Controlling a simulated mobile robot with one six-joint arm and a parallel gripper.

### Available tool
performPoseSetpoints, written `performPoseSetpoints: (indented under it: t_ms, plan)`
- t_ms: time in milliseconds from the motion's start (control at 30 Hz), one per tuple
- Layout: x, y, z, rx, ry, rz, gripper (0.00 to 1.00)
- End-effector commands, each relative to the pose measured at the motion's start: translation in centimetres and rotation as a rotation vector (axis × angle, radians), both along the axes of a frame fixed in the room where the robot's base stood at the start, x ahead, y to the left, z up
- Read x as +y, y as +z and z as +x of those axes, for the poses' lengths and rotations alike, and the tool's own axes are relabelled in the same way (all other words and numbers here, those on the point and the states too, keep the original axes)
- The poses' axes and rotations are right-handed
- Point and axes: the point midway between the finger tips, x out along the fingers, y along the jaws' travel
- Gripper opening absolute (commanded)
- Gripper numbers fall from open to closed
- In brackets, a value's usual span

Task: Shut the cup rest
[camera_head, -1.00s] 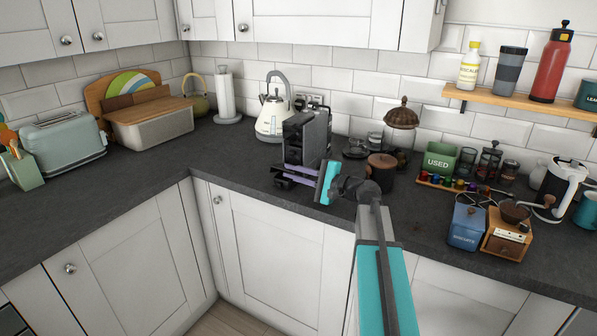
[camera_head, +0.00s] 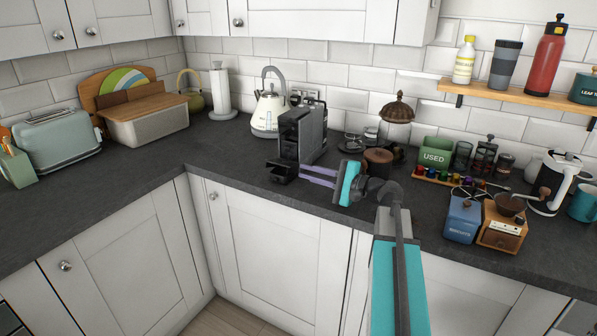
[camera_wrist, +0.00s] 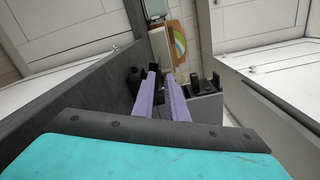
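The black and grey coffee machine (camera_head: 303,132) stands on the worktop left of my gripper. Its dark, flat cup rest (camera_head: 282,173) sticks out low at the front. My gripper (camera_head: 302,174) has two purple fingers pointing left, with their tips beside the right side of the cup rest. I cannot tell whether they touch it. In the wrist view the fingers (camera_wrist: 161,72) stand apart with a narrow gap and nothing clearly between them. The machine's grey body (camera_wrist: 206,108) is right of them there; a dark part lies just left of the fingers.
A white kettle (camera_head: 268,112) stands behind the machine. The worktop's front edge runs close below my gripper.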

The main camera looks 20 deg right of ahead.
Motion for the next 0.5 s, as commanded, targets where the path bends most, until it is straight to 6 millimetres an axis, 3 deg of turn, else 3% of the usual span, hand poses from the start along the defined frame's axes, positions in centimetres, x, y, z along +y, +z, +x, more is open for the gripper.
performPoseSetpoints:
  t_ms: [200,500]
  plan:
    - [-2.0,-0.1,-2.7,0.0,-0.001,0.0,0.12]
    - [-3.6,0.0,-4.8,0.0,0.0,0.0,0.12]
